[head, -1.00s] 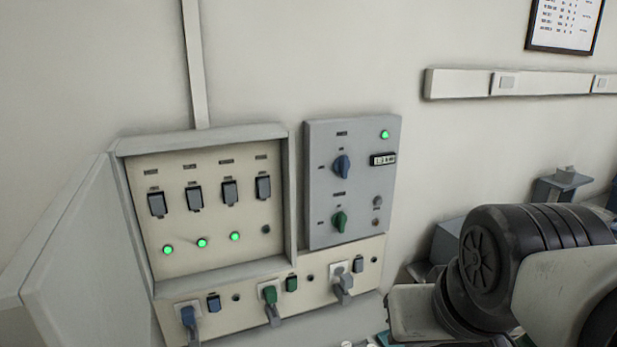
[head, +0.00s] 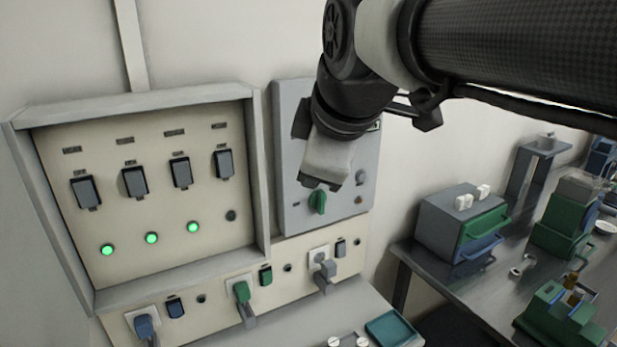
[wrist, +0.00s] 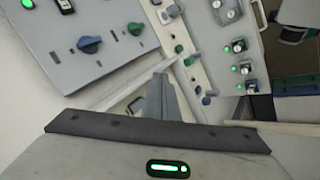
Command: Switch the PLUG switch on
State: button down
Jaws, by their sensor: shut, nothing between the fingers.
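The labels are too small to read, so I cannot tell which control is PLUG. A grey control panel (head: 290,100) carries a green knob (head: 318,201); my arm hides its blue knob in the head view. In the wrist view, the blue knob (wrist: 90,45) and green knob (wrist: 135,22) both show. My gripper (head: 320,184) is in front of this panel, just above the green knob in the picture. In the wrist view, my gripper (wrist: 160,80) is shut and empty, with its fingertips over the area beside the panel's edge. I see no clear contact.
An open cabinet (head: 262,180) at left holds several dark switches, three lit green lamps and one unlit lamp. Below runs a socket strip (head: 210,318) with blue, green and grey plugs. A bench (head: 470,290) with drawer boxes stands at right.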

jog(key=w+a+r+n+y+b, duration=0.2)
jog(key=a+n, duration=0.6)
jog(key=a, duration=0.2)
jog(key=shift+w+a, duration=0.3)
jog(key=shift+w, duration=0.1)
jog(key=shift+r, duration=0.1)
send_near(227, 176)
notch_tip(227, 176, down, 4)
jog(key=w, duration=0.1)
jog(key=w+a, duration=0.1)
jog(key=shift+w+a, duration=0.25)
jog(key=shift+w, duration=0.15)
jog(key=shift+w+a, duration=0.2)
jog(key=shift+w, duration=0.15)
jog(key=shift+b, duration=0.3)
